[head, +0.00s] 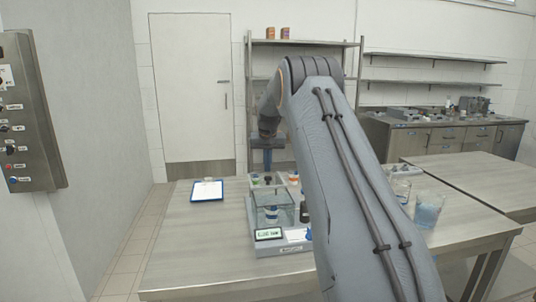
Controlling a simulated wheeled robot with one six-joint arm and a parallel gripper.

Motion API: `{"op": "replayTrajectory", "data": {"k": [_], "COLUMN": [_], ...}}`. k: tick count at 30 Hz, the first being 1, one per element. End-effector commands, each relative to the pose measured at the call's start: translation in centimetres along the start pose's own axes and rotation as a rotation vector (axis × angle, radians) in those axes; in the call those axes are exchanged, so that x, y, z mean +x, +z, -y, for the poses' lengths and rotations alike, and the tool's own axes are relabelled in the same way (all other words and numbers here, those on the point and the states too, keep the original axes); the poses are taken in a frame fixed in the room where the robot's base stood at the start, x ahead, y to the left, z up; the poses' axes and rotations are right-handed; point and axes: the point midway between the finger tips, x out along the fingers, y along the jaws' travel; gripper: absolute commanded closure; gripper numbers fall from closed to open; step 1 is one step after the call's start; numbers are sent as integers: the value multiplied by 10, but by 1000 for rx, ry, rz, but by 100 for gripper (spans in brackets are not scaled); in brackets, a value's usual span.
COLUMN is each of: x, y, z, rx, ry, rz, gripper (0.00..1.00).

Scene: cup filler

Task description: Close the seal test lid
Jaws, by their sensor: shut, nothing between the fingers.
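The seal tester (262,248) is a grey box near the table's front edge, with a small lit screen at its front left. Its clear chamber (264,204) holds a small cup with a blue band (272,214). The clear lid is hard to make out against the chamber, and I cannot tell its angle. My gripper (267,168) points down above and behind the chamber, apart from it as far as I can see. Its fingers look shut and empty. My arm hides the tester's right side.
A blue-edged clipboard (207,190) lies at the table's left. Small coloured items stand behind the tester. A clear container with bluish contents (428,210) and another glass vessel stand to the right. The steel table (185,245) is bare at front left.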

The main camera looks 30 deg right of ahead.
Motion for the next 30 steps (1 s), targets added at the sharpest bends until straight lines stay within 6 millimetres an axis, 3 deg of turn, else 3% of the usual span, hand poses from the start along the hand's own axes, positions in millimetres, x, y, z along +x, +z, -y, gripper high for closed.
{"op": "replayTrajectory", "data": {"k": [1, 12, 30], "x": [-8, -11, -11], "y": [5, 34, 37], "z": [0, 0, 3], "rx": [-1, 0, 0], "ry": [0, -1, -1], "rz": [-1, -1, -2], "gripper": [100, 100, 100]}}
